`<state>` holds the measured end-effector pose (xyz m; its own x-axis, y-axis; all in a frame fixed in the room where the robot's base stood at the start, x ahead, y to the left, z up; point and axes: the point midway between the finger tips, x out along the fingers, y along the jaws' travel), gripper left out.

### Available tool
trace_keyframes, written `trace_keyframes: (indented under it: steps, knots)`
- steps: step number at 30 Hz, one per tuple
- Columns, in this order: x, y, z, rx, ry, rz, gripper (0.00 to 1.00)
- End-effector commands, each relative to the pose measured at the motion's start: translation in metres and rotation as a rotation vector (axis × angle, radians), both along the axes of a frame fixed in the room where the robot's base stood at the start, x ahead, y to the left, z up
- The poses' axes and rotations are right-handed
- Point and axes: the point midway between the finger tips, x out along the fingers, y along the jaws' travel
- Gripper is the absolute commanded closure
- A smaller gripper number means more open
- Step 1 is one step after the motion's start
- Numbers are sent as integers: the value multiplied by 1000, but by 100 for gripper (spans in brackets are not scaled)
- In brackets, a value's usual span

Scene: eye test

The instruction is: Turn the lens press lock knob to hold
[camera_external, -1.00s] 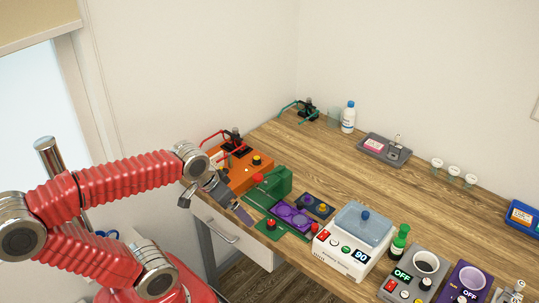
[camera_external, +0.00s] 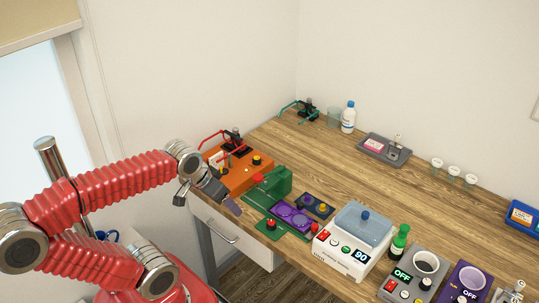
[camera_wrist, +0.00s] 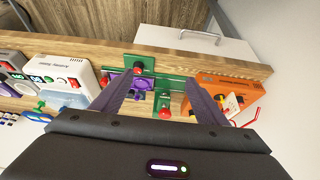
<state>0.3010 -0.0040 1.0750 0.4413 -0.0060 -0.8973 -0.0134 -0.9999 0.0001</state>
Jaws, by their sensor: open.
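I cannot tell for sure which device is the lens press. A green device (camera_external: 279,182) on the desk's left front has a red knob (camera_external: 258,178) on its upright part and a second red knob (camera_external: 271,223) on its low front plate. A purple panel (camera_external: 291,215) lies between them. Left of it is an orange box (camera_external: 245,176) with a red-handled clamp and a dark-and-yellow knob (camera_external: 256,160). My gripper (camera_external: 207,200) is open and empty, in front of the orange box and left of the green device. In the wrist view, both red knobs show between the fingers, apart from them.
Right of the green device stand a dark plate with a yellow knob (camera_external: 322,207), a white device with a clear lid (camera_external: 354,240) and a green bottle (camera_external: 400,240). A drawer handle (camera_external: 222,232) is below the desk edge. The desk's middle is largely clear.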

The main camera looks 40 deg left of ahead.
Motion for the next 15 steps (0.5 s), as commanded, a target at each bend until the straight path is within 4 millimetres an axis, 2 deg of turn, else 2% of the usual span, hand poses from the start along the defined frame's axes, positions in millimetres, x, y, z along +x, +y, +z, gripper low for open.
trace_keyframes:
  steps: [2, 9, 15]
  knots:
    - [5, -3, -7, 1, 31, -10, 39]
    - [32, -14, -15, -4, 120, -30, 56]
    - [57, -25, -19, -24, 199, 6, 56]
